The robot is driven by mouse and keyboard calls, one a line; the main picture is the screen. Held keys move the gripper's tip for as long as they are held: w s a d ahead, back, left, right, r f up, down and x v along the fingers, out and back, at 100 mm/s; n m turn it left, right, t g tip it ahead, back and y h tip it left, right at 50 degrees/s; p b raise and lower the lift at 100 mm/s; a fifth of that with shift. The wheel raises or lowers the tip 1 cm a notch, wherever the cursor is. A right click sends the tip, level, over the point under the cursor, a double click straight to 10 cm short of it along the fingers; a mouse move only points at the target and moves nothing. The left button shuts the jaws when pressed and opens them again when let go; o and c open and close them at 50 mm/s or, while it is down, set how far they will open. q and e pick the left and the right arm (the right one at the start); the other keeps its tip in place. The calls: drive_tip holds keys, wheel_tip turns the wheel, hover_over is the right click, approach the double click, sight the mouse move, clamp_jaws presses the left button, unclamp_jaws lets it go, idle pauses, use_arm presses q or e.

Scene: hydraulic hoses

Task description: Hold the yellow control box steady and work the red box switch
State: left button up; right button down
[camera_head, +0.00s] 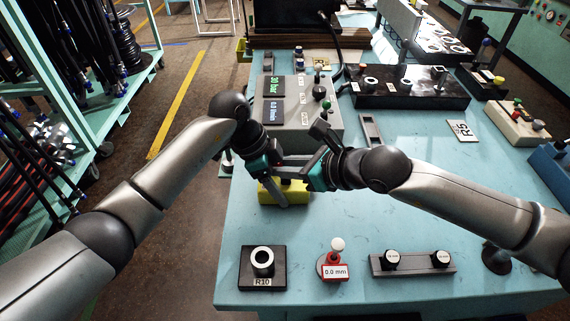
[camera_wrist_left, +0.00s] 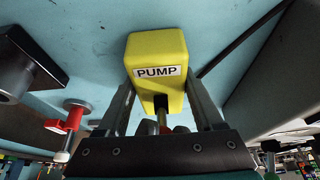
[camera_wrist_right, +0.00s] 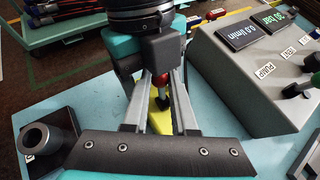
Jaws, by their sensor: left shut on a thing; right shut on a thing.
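The yellow control box (camera_head: 268,195) stands near the left edge of the blue table. It is labelled PUMP in the left wrist view (camera_wrist_left: 158,50). My left gripper (camera_head: 286,188) is shut on this box, with a finger along each side. My right gripper (camera_head: 284,167) reaches in from the right just above the box. Its fingers close around a small red part (camera_wrist_right: 160,82), which looks like the box switch. Yellow of the box (camera_wrist_right: 160,121) shows between these fingers. The grippers hide most of the switch in the head view, so its position cannot be told.
A grey console (camera_head: 325,140) with two displays and knobs stands just behind my grippers. In front are a black R10 block (camera_head: 262,280), a red 0.0 mm gauge (camera_head: 335,270) and a grey bar with two black knobs (camera_head: 412,265). The table's middle right is mostly clear.

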idle(0.3)
drive_tip(key=c, duration=1)
unclamp_jaws()
drive_tip(key=shift+s+d, duration=0.1)
drive_tip(key=v, duration=1.1)
drive_tip(key=shift+s+d+r, duration=0.15)
drive_tip(key=shift+s+r, duration=0.05)
drive_tip(key=shift+r, duration=0.15)
use_arm(q)
drive_tip(key=o, duration=1.5)
drive_tip(key=shift+r, duration=0.15)
